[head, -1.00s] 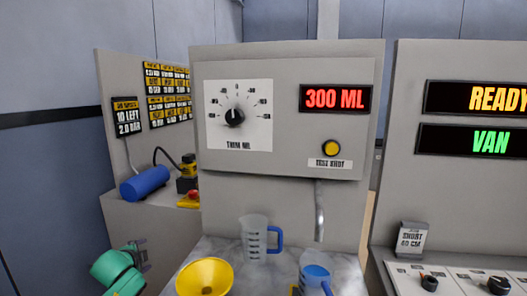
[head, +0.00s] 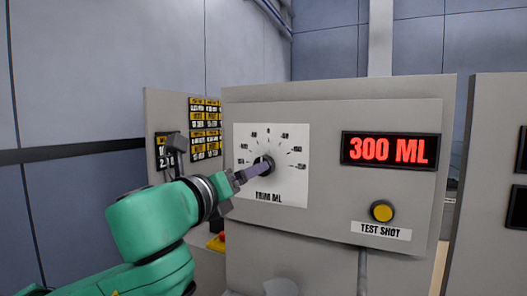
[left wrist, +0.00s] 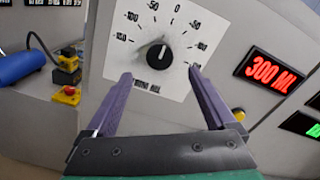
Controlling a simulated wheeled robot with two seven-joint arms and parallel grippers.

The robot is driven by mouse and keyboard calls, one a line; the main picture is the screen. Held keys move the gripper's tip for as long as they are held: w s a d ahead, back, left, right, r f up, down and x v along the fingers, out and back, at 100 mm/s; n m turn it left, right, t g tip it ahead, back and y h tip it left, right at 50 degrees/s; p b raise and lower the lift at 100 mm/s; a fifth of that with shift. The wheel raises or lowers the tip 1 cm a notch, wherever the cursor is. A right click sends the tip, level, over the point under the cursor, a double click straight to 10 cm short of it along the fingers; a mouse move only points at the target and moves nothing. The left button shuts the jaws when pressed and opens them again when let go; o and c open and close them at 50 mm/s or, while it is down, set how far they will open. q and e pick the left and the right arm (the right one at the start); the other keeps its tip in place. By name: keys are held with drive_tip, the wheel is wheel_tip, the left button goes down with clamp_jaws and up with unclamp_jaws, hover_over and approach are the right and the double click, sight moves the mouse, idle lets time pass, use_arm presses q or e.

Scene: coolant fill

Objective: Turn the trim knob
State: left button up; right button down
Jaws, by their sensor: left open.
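The trim knob (left wrist: 159,53) is a round black knob with a pale pointer line, on a white dial plate (head: 296,190) marked TRIM ML. In the left wrist view its pointer stands near the top, close to the 0 mark. My left gripper (left wrist: 160,75) is open, its two purple fingers apart on either side of the knob's line and short of it in the picture. In the head view the left gripper (head: 250,172) reaches the dial and partly covers the knob (head: 265,163). I cannot tell whether it touches. My right gripper is not in view.
A red display (head: 390,150) reads 300 ML, with a yellow TEST SHOT button (head: 381,211) below it. In the left wrist view a blue cylinder (left wrist: 22,66) and a red button on a yellow box (left wrist: 68,95) stand at the left.

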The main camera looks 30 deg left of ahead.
use_arm(q)
drive_tip(key=w+p, duration=0.1)
drive_tip(key=w, duration=0.2)
drive_tip(key=w+p, duration=0.1)
drive_tip(key=w, duration=0.2)
drive_tip(key=w+p, duration=0.1)
drive_tip(key=w, duration=0.2)
drive_tip(key=shift+w+a, duration=0.25)
drive_tip(key=shift+w, duration=0.05)
drive_tip(key=shift+s, duration=0.1)
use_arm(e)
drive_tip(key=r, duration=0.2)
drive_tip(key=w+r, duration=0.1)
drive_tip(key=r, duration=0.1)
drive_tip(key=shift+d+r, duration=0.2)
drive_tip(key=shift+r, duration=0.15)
use_arm(q)
drive_tip(key=c, duration=1.4)
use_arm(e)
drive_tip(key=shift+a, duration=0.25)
